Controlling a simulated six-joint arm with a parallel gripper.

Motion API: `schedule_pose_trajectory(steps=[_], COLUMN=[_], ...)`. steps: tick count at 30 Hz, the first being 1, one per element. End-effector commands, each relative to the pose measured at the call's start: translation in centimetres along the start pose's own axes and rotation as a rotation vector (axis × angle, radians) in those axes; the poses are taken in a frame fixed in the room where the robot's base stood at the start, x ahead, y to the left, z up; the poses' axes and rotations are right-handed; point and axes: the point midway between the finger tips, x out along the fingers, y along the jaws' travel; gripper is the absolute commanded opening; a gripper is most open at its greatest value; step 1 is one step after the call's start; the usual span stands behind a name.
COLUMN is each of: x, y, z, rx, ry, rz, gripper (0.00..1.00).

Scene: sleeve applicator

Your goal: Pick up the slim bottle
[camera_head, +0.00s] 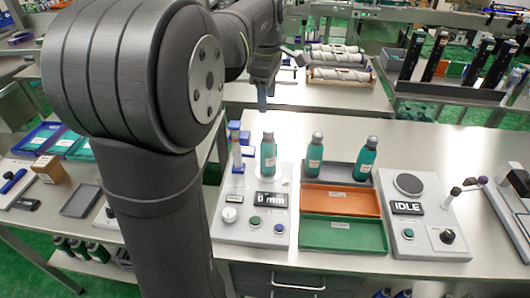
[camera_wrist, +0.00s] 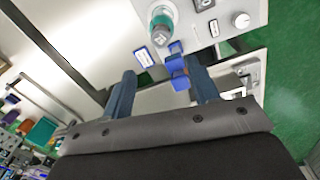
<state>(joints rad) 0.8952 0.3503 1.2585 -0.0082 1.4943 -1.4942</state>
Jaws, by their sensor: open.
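Three teal bottles with grey caps stand upright on the bench. One bottle (camera_head: 268,158) is on the measuring station with the "0 mm" display. A second bottle (camera_head: 315,157) and a third bottle (camera_head: 364,160) stand at the grey tray to its right; the third leans slightly. The second looks a little narrower, but I cannot tell for certain which is the slim one. My gripper (camera_head: 262,100) is above and behind the measuring station, holding nothing. In the wrist view my gripper (camera_wrist: 163,85) has its fingers wide apart, and one bottle (camera_wrist: 161,20) shows beyond them.
The measuring station (camera_head: 228,236) has a blue clamp-like part (camera_head: 238,136) beside its bottle. An orange tray (camera_head: 340,200) and a green tray (camera_head: 343,236) lie in front of the bottles. The "IDLE" station (camera_head: 425,238) stands right. White rolls (camera_head: 340,76) lie behind.

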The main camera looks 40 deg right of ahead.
Motion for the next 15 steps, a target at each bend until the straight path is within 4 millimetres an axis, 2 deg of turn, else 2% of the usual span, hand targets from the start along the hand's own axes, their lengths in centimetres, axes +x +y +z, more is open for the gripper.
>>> schedule_pose_trajectory(steps=[15], x=[-3.5], y=[-3.5], z=[-0.1], rx=[1.004], ry=[0.089], rz=[0.211], gripper=[0.55])
